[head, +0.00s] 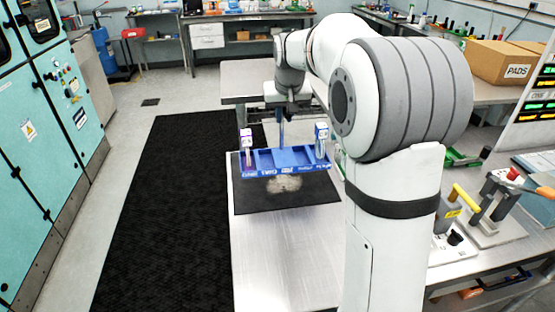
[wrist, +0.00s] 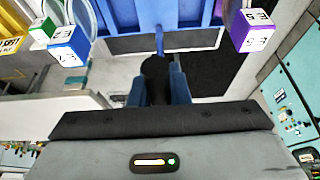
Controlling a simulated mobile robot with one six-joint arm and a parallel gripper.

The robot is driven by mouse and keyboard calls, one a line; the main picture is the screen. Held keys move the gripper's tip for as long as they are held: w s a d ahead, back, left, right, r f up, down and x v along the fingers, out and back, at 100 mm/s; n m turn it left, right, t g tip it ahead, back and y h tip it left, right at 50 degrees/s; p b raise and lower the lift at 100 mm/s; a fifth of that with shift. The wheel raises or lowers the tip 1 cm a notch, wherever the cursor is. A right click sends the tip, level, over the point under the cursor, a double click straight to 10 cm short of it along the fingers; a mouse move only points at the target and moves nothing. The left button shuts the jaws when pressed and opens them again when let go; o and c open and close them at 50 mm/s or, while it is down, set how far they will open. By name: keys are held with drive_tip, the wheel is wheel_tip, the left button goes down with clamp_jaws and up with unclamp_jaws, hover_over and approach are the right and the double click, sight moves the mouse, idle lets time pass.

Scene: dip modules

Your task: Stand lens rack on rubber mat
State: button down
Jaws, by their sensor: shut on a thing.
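The blue lens rack (head: 283,159) is a long open tray with labels on its front edge and a white-and-purple or white-and-blue block standing at each end. A thin blue post rises from its middle. My gripper (head: 281,107) is shut on this post above the tray; its fingers (wrist: 158,75) also close on it in the wrist view, where the rack (wrist: 120,12) shows at the top. The black rubber mat (head: 285,203), with a pale patch, lies on the metal table. The rack appears level over the mat's far part; whether they touch cannot be told.
The metal table (head: 265,265) has bare room in front of the mat. Grey devices with a yellow handle (head: 463,200) stand on the right bench. A cardboard box (head: 499,62) sits farther back. A black floor mat (head: 165,215) covers the left aisle beside teal cabinets (head: 35,130).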

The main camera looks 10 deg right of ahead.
hover_over(282, 152)
drive_tip(key=s, duration=0.2)
wheel_tip(282, 152, down, 4)
drive_tip(key=shift+w+d+f, duration=0.15)
drive_tip(key=shift+f, duration=0.1)
drive_tip(key=shift+f+p, duration=0.4)
drive_tip(key=shift+f, duration=1.95)
drive_tip(key=c, duration=1.4)
unclamp_jaws()
drive_tip(key=shift+o, duration=0.2)
